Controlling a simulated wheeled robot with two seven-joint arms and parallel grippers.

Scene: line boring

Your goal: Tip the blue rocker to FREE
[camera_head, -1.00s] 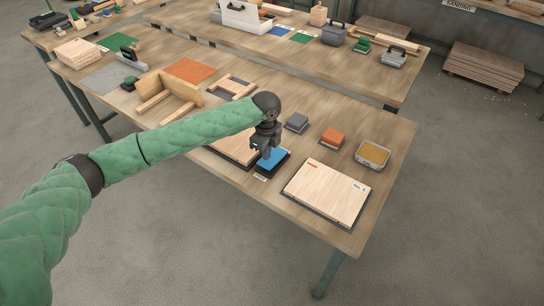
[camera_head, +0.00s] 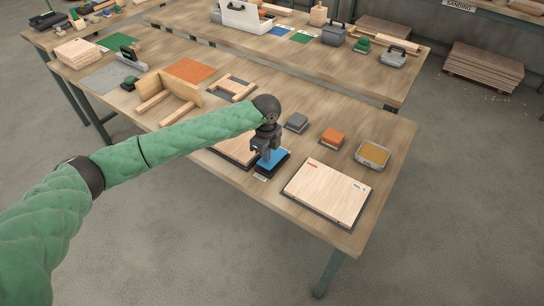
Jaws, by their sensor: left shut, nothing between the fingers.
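The blue rocker (camera_head: 274,160) sits in a dark base near the front edge of the table, with a small white label (camera_head: 260,177) in front whose text is too small to read. My left gripper (camera_head: 263,158) points down at the rocker, with its fingers shut and empty. The fingertips are at the left part of the rocker and hide some of it. I cannot tell whether they touch it or which way it is tilted. My right gripper is not in view.
A wooden board marked "No. 5" (camera_head: 326,192) lies right of the rocker. Behind are a grey block (camera_head: 297,122), an orange block (camera_head: 333,137) and a tin marked "OIL" (camera_head: 373,154). Another board (camera_head: 236,150) lies close on the left, partly under my arm.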

